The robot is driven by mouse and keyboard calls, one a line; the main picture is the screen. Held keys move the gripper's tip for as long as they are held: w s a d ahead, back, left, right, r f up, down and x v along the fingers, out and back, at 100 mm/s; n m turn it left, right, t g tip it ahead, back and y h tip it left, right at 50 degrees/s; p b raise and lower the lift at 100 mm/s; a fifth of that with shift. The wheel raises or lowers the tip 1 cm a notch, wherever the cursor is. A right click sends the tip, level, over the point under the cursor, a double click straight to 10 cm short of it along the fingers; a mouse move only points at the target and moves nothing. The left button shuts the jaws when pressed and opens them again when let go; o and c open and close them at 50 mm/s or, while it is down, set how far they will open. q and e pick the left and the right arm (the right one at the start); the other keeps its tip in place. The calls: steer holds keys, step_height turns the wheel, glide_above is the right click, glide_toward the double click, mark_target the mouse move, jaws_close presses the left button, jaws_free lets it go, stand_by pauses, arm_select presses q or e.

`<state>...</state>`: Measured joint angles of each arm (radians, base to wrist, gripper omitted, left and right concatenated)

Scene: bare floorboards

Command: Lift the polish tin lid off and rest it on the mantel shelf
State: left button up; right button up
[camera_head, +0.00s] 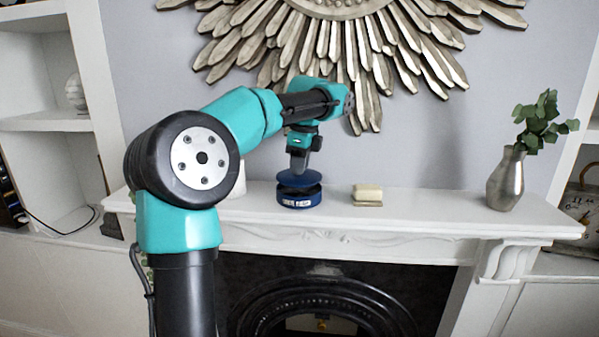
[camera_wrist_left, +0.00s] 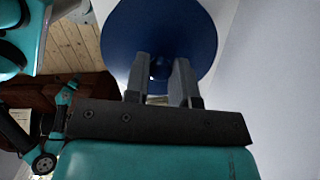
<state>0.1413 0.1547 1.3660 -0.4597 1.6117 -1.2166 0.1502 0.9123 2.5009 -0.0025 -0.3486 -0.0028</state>
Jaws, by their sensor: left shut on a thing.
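The polish tin (camera_head: 299,199) is a low round dark blue tin with a white label, standing on the white mantel shelf (camera_head: 420,209). Its blue lid (camera_head: 286,181) is a round disc held just above the tin, with a dark gap between them. My left gripper (camera_head: 299,168) comes down from above and is shut on the lid's top. In the left wrist view the lid (camera_wrist_left: 160,30) fills the top middle, with the fingertips (camera_wrist_left: 160,70) closed at its centre. The lid hides the tin there. My right gripper is not in view.
A cream block on a small base (camera_head: 367,194) stands on the shelf right of the tin. A metal vase with green leaves (camera_head: 507,180) stands at the right end. The shelf between them is clear. A sunburst mirror frame (camera_head: 340,40) hangs on the wall above.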

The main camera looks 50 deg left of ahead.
arm_select(q)
steer(key=shift+r, duration=0.35)
steer(key=s+d+r, duration=0.1)
steer(key=s+d, duration=0.9)
steer(key=d, duration=0.2)
steer(key=shift+s+r, duration=0.2)
steer(key=shift+s, duration=0.15)
steer(key=shift+w, duration=0.15)
stand_by(0.5)
